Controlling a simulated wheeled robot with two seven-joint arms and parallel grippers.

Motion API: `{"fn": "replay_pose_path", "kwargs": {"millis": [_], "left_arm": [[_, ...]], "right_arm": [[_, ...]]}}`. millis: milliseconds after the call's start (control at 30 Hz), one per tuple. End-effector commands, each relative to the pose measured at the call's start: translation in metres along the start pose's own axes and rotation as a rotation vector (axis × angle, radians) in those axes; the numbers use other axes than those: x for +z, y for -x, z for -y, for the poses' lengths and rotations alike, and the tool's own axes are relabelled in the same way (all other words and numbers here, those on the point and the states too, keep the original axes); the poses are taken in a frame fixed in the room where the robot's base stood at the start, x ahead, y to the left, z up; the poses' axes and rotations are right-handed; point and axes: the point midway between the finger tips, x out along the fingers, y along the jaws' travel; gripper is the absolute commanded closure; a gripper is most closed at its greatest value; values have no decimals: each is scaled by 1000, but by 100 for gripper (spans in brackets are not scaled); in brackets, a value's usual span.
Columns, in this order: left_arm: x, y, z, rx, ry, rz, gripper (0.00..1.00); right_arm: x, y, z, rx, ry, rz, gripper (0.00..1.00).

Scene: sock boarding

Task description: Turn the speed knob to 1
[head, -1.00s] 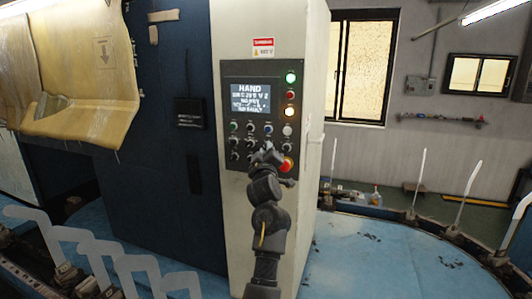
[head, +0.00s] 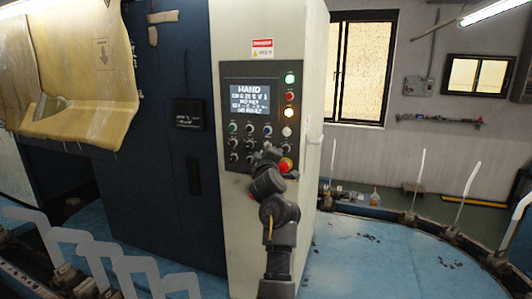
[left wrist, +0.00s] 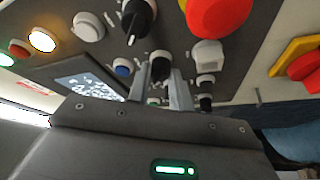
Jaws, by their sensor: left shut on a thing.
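The control panel (head: 226,95) is on the front of the light machine cabinet, with rows of small knobs and buttons below a lit screen (head: 249,99) headed HAND. My left gripper (head: 264,157) is at the lower right of these rows, and its fingers hide part of them. In the left wrist view my left gripper (left wrist: 161,84) has one finger on each side of a black knob (left wrist: 160,66) and is shut on it. The knob labels are too small to read, so I cannot tell its setting. My right gripper is not in view.
A large red button (left wrist: 218,14) stands out close to the gripper; it also shows in the head view (head: 286,165). Another black knob (left wrist: 138,18) and a white selector (left wrist: 207,54) are near the held knob. Lit lamps (head: 290,79) line the panel's right side.

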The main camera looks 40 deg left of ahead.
Motion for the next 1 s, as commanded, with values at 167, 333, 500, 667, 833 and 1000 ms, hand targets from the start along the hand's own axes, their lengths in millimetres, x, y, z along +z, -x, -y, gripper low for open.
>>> {"fn": "replay_pose_path", "kwargs": {"millis": [167, 333, 500, 667, 833, 1000], "left_arm": [[0, 0, 1, -1, 0, 0, 62], [0, 0, 0, 0, 0, 0, 57], [0, 2, 1, 0, 0, 0, 57], [2, 19, 3, 2, 1, 0, 57], [3, 54, 4, 2, 4, 1, 57], [2, 85, 3, 1, 4, 1, 57]], "right_arm": [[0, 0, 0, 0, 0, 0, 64], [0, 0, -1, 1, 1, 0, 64], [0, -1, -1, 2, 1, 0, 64], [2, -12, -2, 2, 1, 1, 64], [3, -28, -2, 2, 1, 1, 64], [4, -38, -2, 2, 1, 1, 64]]}}
